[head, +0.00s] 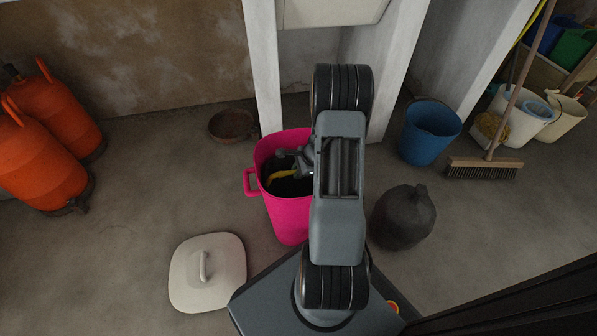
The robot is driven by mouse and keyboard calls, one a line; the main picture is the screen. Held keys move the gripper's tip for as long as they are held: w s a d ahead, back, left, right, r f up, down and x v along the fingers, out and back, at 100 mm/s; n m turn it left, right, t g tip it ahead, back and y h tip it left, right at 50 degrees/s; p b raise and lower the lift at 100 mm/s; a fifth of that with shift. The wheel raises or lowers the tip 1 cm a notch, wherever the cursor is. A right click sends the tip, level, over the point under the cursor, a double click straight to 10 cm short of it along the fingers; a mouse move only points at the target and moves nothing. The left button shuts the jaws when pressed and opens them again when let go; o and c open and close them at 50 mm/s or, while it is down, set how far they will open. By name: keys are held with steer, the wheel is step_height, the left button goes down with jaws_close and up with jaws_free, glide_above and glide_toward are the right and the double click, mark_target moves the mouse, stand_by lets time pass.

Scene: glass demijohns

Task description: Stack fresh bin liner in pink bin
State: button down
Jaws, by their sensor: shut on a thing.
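The pink bin (291,214) stands upright on the floor in front of my base, open at the top, with a handle on its left side. My gripper (291,163) is inside the bin's mouth, shut on the bin liner, a dark thing with a yellow strip (281,174). The liner shows only in part, within the bin's opening. My arm hides the right part of the bin and much of the grip. I cannot tell whether the liner touches the bin's bottom.
A pale lid (220,282) lies on the floor at front left. A dark demijohn (403,218) stands close right of my arm. A blue bucket (430,133), a broom (485,168), orange gas bottles (40,150) and a brown bowl (231,125) stand around.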

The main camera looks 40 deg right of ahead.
steer(key=shift+f, duration=0.35)
steer(key=c, duration=1.1)
jaws_free()
steer(key=shift+r, duration=0.1)
steer(key=shift+o, duration=0.2)
